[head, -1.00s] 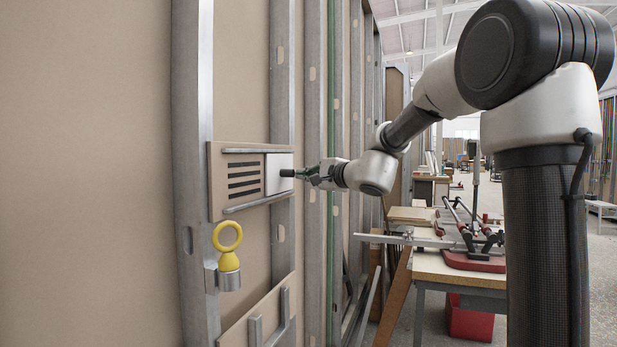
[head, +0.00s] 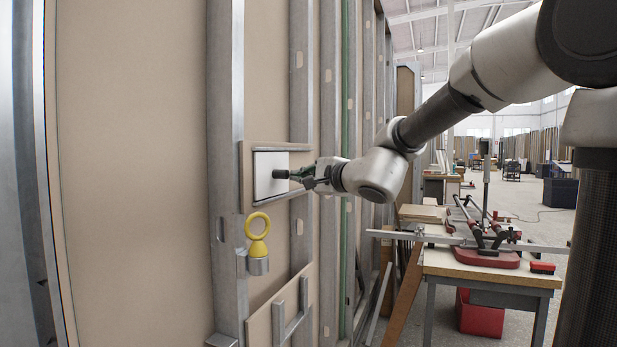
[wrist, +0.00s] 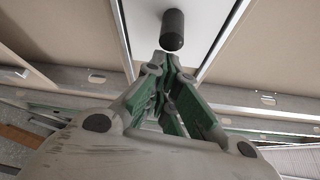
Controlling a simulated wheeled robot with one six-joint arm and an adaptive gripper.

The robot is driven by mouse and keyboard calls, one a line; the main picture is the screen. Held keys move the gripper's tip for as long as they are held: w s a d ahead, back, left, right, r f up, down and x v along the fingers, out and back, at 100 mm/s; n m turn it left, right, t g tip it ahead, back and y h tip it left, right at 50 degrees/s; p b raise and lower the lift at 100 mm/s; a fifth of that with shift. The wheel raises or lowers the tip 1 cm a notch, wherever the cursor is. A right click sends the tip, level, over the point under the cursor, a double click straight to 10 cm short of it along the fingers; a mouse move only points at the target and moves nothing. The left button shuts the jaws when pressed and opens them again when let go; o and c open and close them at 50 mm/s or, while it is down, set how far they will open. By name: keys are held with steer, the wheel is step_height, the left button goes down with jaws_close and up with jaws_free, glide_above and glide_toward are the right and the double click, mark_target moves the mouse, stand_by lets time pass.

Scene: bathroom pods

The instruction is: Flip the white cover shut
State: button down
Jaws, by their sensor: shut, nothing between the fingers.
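The white cover (head: 264,186) is a flat plate in a beige wall panel (head: 246,200), between an upper and a lower rail. It stands at the left part of the panel and no dark slots show. A black knob (head: 280,174) sticks out from it; the knob also shows in the wrist view (wrist: 173,32), with the white cover (wrist: 207,22) behind it. My gripper (head: 294,175) is shut and empty, its tips at the right of the knob. In the wrist view its green-padded fingers (wrist: 168,62) end just below the knob; I cannot tell whether they touch it.
A yellow ring-topped piece (head: 258,236) sits in a metal holder below the panel. Metal studs (head: 227,120) flank it. A workbench (head: 490,268) with clamps and a long metal bar stands at right, a red bin (head: 480,313) under it.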

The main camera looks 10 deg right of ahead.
steer(key=shift+s+a, duration=0.1)
stand_by(0.3)
steer(key=w+d, duration=0.3)
steer(key=d, duration=0.1)
steer(key=a+v, duration=0.1)
steer(key=v, duration=0.8)
steer(key=shift+s+d+f, duration=0.25)
steer(key=shift+s+f, duration=0.15)
steer(key=shift+s, duration=0.2)
steer(key=shift+a, duration=0.1)
